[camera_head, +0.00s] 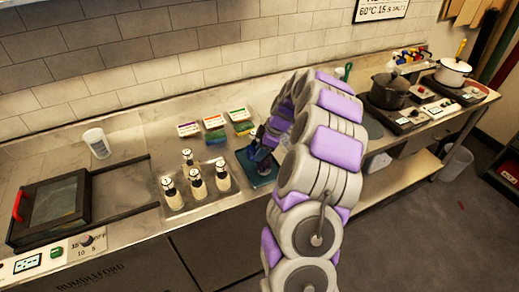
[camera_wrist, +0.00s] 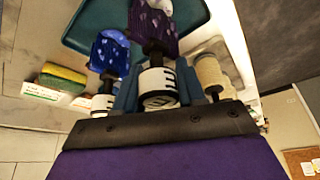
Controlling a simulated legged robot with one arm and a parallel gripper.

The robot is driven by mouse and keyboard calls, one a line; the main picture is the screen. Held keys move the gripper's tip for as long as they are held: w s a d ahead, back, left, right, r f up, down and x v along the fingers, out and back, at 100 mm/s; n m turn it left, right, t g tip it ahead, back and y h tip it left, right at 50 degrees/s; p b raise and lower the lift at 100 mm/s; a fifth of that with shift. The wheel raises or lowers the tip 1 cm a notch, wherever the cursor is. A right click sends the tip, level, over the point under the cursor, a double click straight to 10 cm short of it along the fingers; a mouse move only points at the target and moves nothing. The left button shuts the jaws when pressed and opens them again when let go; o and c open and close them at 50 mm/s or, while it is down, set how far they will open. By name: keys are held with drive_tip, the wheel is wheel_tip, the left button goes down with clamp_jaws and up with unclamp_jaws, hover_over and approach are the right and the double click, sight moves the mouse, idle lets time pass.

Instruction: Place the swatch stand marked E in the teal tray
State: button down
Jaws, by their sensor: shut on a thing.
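My gripper (camera_wrist: 155,98) is shut on a swatch stand (camera_wrist: 158,82) with dark purple patterned cloth and a white label with black bars, which look like a turned E. The teal tray (camera_wrist: 88,22) lies beyond it in the wrist view. A second stand with blue patterned cloth (camera_wrist: 110,50) is beside the held one; I cannot tell whether it stands in the tray. In the head view, the teal tray (camera_head: 263,178) is on the counter, partly hidden by my arm and gripper (camera_head: 264,145). Whether the held stand touches the tray is unclear.
Several cream bottles with dark tops (camera_head: 197,186) stand left of the tray. Behind are small labelled cards (camera_head: 214,122) and sponges (camera_head: 215,138). A white cup (camera_head: 97,143) and a dark framed unit (camera_head: 55,205) are left. A dark pot (camera_head: 389,91) is right.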

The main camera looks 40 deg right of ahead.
drive_tip(key=shift+d, duration=0.25)
drive_tip(key=shift+a+b, duration=0.3)
drive_tip(key=shift+a, duration=0.4)
drive_tip(key=shift+d, duration=0.3)
drive_tip(key=shift+a+f, duration=0.2)
drive_tip(key=shift+f, duration=0.2)
drive_tip(key=shift+d, duration=0.1)
drive_tip(key=shift+c, duration=0.9)
unclamp_jaws()
drive_tip(key=shift+s, duration=0.1)
